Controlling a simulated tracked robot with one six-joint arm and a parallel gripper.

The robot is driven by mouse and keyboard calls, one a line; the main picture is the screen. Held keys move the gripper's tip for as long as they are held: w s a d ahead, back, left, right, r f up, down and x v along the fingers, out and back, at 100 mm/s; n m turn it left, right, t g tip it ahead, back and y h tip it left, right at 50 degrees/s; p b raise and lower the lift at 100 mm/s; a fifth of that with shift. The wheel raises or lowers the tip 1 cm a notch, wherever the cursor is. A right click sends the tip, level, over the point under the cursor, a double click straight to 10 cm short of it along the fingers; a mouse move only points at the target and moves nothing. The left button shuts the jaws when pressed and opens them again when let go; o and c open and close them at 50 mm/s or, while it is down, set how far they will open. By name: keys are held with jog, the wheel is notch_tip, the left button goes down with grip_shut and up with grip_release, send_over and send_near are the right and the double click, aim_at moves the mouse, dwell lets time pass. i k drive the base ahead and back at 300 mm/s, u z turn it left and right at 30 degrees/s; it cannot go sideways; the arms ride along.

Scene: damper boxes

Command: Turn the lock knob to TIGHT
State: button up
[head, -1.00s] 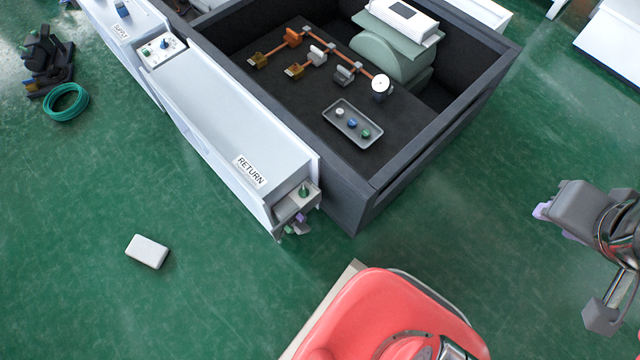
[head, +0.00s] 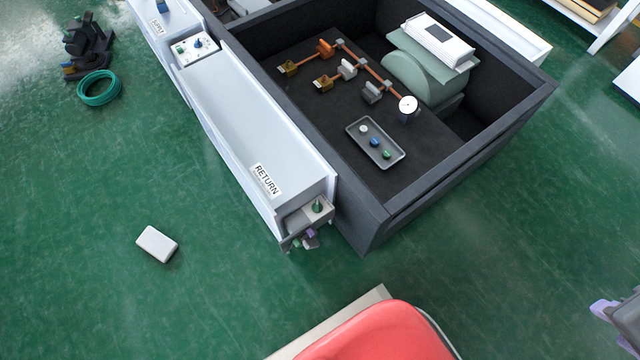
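A small green knob (head: 317,206) stands on a grey block at the near end of the white duct labelled RETURN. It may be the lock knob; any TIGHT marking is too small to read. A purple piece (head: 311,233) and other small parts show just below it. A white panel (head: 195,49) with a blue knob and a green one sits at the duct's far end. My gripper (head: 612,325) is at the lower right edge, partly cut off, far from both. Its two purple fingertips look apart, with nothing seen between them.
A dark open-topped box (head: 440,185) holds a tray (head: 398,160) with several coloured buttons, copper linkages and a green drum. A white block (head: 157,244) and a green hose coil (head: 99,88) lie on the green floor. My red body shows at the bottom.

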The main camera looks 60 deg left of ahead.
aim_at(317, 207)
jog(key=z, duration=0.05)
jog(key=k, duration=1.15)
jog(key=u, duration=2.1)
jog(key=i, duration=0.95)
jog(key=u, duration=0.05)
